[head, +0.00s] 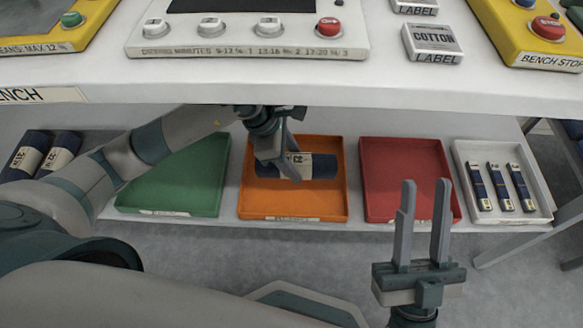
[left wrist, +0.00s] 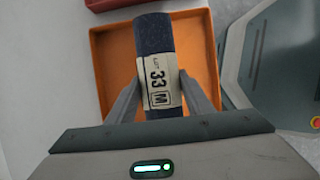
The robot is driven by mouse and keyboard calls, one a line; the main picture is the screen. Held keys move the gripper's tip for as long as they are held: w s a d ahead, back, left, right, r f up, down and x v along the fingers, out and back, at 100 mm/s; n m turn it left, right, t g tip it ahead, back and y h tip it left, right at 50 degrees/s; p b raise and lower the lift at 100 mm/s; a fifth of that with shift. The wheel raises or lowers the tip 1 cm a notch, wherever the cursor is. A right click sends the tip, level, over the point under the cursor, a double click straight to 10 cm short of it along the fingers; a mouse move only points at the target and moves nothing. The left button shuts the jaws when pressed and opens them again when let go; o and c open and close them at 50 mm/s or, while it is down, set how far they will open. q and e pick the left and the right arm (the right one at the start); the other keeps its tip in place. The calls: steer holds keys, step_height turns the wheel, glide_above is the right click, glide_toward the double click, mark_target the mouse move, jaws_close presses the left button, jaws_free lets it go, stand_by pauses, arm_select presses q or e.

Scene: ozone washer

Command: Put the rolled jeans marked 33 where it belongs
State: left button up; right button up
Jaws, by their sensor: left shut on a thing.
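The dark blue rolled jeans (head: 322,167) with a cream label lie in my left gripper (head: 290,158). In the left wrist view the roll (left wrist: 153,38) shows "33 M" on its label, and the fingers of my left gripper (left wrist: 156,98) are shut on its two sides. The roll is over the orange tray (head: 262,207), within its outline; I cannot tell whether it touches the floor of the tray. The orange tray (left wrist: 104,60) shows no other thing in it. My right gripper (head: 425,200) is open and empty, in front of the red tray.
A green tray (head: 180,182), a red tray (head: 400,160) and a white tray (head: 467,160) with several small banded items share the lower shelf. Two more jeans rolls (head: 40,152) lie at far left. The bench top (head: 300,92) overhangs the shelf.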

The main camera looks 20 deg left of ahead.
arm_select(q)
steer(key=shift+w+a+f, duration=0.45)
steer(key=shift+w+f, duration=0.05)
steer(key=shift+w, duration=0.2)
arm_select(e)
steer(key=shift+d+r+t, duration=0.2)
steer(key=shift+r+t, duration=0.1)
steer(key=shift+r, duration=0.15)
